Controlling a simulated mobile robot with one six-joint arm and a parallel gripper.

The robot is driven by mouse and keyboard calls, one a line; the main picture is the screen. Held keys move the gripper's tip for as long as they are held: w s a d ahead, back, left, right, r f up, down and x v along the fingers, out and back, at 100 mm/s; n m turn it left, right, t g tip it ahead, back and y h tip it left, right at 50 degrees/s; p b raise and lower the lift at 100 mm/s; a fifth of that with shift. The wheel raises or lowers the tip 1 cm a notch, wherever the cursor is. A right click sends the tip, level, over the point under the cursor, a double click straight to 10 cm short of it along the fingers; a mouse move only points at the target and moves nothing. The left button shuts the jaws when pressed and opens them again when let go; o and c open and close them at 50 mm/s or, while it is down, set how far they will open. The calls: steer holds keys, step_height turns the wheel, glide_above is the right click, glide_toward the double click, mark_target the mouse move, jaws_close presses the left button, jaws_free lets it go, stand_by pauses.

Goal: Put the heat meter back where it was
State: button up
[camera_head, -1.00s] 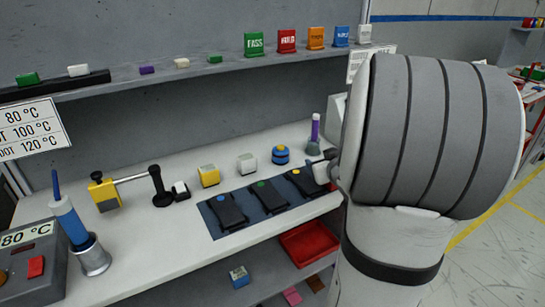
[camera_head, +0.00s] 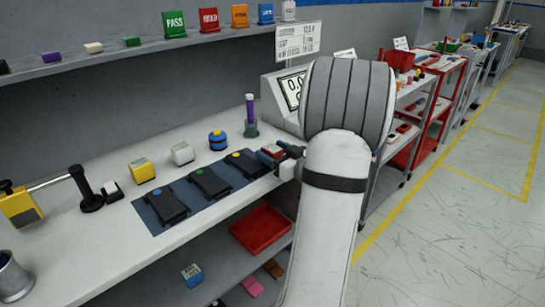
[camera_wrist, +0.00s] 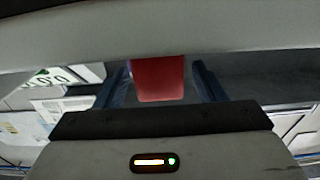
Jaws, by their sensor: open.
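My gripper (camera_head: 284,156) is low over the right end of the bench, at the right of the dark mat. Its two blue fingers are apart in the wrist view (camera_wrist: 164,85). A red block (camera_wrist: 158,80) shows between them, with gaps at its sides. In the head view a small red block with a pale top (camera_head: 270,152) is at the gripper's tip, partly hidden by it. I cannot tell whether it rests on the bench. No label shows which thing is the heat meter, so I cannot tell if this block is it.
Three black devices (camera_head: 207,183) lie on the mat. Behind them stand a yellow block (camera_head: 142,170), a white block (camera_head: 182,153), a blue-and-yellow round part (camera_head: 217,141) and a purple tube (camera_head: 250,112). A display box (camera_head: 288,95) stands behind the gripper. A red tray (camera_head: 262,230) is below.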

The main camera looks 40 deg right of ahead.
steer(key=shift+w+a, duration=0.1)
steer(key=shift+w, duration=1.3)
steer(key=shift+c, duration=0.4)
steer(key=c, duration=1.1)
steer(key=shift+c, duration=0.3)
steer(key=shift+r, duration=0.15)
